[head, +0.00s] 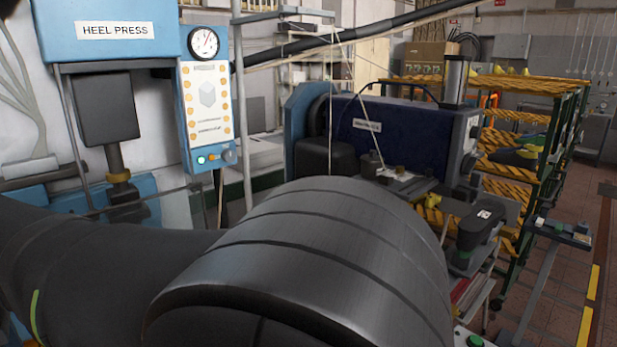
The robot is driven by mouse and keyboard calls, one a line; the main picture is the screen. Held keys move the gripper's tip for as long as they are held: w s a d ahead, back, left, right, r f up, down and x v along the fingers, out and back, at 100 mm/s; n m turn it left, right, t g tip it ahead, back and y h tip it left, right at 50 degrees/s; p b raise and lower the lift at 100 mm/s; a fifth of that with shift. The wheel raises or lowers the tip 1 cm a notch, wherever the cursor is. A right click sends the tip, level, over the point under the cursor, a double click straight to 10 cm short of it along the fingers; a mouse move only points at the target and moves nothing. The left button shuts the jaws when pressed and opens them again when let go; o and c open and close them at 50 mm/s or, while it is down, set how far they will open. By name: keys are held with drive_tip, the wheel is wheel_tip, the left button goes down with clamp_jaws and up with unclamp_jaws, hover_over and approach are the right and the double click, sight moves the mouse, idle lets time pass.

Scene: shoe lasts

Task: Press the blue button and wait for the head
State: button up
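The heel press (110,30) is a blue machine at the upper left, with its name on a white plate. Its dark block (105,108) hangs below with a brass-coloured collar and a dark foot under it. A light control panel (208,105) hangs to the right of the block, below a round dial. Along its lower edge are a lit green-teal button (201,160), a small orange one (213,158) and a blue-grey round knob or button (229,156). I cannot tell for sure which is the blue button. My gripper is not in view.
My dark arm link fills the lower middle and hides what lies behind it. A dark blue machine (395,135) stands right of centre. A green-framed rack (540,150) with yellow shelves stands at the right. Cables and thin rods cross the upper middle. Floor is open at far right.

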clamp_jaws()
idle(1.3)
